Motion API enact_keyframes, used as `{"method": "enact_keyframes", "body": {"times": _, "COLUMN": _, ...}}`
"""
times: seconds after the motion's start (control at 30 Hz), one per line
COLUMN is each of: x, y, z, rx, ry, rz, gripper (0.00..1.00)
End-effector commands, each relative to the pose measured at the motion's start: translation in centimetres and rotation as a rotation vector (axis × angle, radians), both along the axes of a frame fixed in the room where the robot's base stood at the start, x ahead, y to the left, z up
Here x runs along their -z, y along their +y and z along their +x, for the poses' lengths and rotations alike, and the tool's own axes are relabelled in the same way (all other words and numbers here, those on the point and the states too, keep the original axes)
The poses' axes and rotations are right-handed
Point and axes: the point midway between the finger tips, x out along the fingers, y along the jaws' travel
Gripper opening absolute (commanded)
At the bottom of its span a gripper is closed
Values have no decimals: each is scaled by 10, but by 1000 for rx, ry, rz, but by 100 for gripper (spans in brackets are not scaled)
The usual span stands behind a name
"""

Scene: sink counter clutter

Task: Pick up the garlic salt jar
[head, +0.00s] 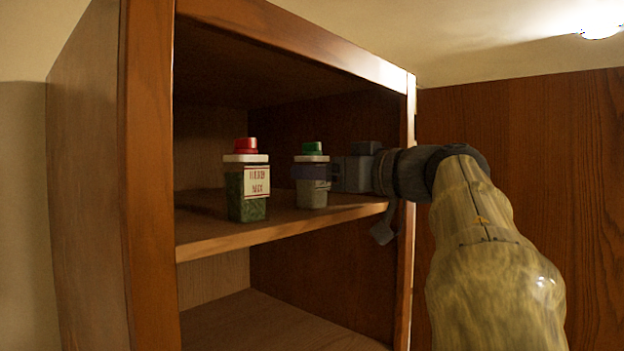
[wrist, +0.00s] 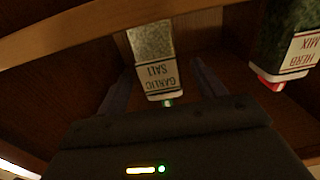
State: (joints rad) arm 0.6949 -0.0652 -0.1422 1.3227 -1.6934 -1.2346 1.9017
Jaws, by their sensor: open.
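The garlic salt jar (head: 313,192) stands upright on the upper shelf, with a green cap over a white collar. Its label reads "GARLIC SALT" in the wrist view (wrist: 157,70), where it appears upside down. My gripper (head: 312,172) reaches in from the right at the jar's height. In the wrist view my gripper (wrist: 160,85) is open, with one dark finger on each side of the jar. I see gaps between the fingers and the jar there. In the head view a finger crosses in front of the jar and hides part of its label.
A herb mix jar (head: 247,190) with a red cap stands on the same shelf to the left; it also shows in the wrist view (wrist: 289,45). The cabinet's right post (head: 408,240) is close to my arm. The lower shelf (head: 270,325) looks empty.

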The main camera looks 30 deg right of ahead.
Motion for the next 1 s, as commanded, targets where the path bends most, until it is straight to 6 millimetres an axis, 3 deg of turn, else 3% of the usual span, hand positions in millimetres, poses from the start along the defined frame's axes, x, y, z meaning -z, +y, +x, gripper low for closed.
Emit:
{"method": "enact_keyframes", "body": {"times": 0.3, "x": -3, "y": 16, "z": 37, "rx": -2, "ry": 0, "rz": 1, "gripper": 69}}
{"method": "enact_keyframes", "body": {"times": 0.83, "x": -1, "y": 16, "z": 38, "rx": -1, "ry": 0, "rz": 1, "gripper": 69}}
{"method": "enact_keyframes", "body": {"times": 0.87, "x": -1, "y": 16, "z": 38, "rx": -1, "ry": 0, "rz": 1, "gripper": 67}}
{"method": "enact_keyframes", "body": {"times": 1.0, "x": -1, "y": 16, "z": 38, "rx": -1, "ry": 0, "rz": 1, "gripper": 40}}
